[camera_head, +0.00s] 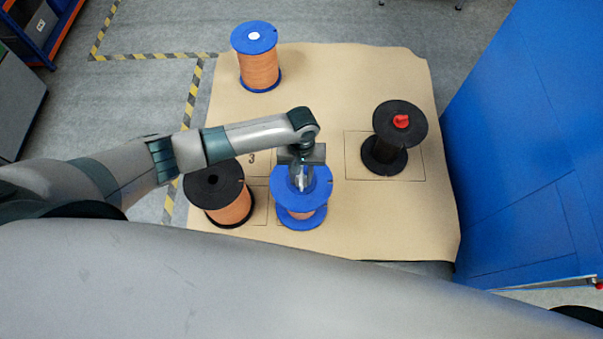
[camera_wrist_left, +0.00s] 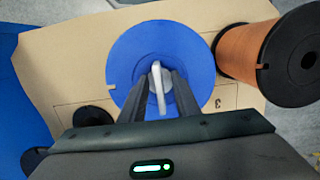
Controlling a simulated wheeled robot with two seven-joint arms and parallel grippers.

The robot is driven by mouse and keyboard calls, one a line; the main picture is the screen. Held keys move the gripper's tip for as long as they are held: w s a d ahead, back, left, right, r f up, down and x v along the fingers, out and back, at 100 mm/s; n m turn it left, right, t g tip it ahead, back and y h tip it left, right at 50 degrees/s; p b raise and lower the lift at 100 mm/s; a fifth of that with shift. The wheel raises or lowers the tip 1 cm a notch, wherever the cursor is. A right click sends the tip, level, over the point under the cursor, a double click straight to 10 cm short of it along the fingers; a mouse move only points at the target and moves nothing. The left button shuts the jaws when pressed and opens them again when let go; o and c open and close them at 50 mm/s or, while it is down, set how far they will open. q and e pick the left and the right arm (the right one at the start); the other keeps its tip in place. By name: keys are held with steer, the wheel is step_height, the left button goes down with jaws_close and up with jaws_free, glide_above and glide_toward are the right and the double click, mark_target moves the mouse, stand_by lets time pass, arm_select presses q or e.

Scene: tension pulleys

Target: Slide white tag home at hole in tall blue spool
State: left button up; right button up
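The blue spool (camera_head: 303,214) with copper-coloured winding stands upright at the front of the brown sheet. My left gripper (camera_head: 300,186) points down over its top flange, with the fingers at the middle. The white tag (camera_wrist_left: 157,84) is between the two fingers of my left gripper (camera_wrist_left: 160,78), which look shut on it. The tag lies over the centre of the blue flange (camera_wrist_left: 125,60). The hole is hidden behind tag and fingers, so I cannot tell how far the tag is in. My right gripper is not in view.
A black-flanged copper spool (camera_head: 215,184) stands close on the left. A second blue spool (camera_head: 259,66) with a white piece on top stands at the back. A black spool (camera_head: 390,150) with a red piece stands right. The brown sheet (camera_head: 340,80) is clear between them.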

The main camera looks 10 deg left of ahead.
arm_select(q)
steer(key=shift+w+r, duration=0.15)
steer(key=shift+r, duration=0.05)
steer(key=shift+w+r, duration=0.1)
steer(key=shift+r, duration=0.25)
step_height(320, 180, up, 16)
steer(key=w+b, duration=0.1)
steer(key=b, duration=0.1)
steer(key=shift+w+a+r, duration=0.15)
steer(key=shift+w+r, duration=0.05)
steer(key=shift+w, duration=0.2)
steer(key=shift+f, duration=0.1)
stand_by(0.6)
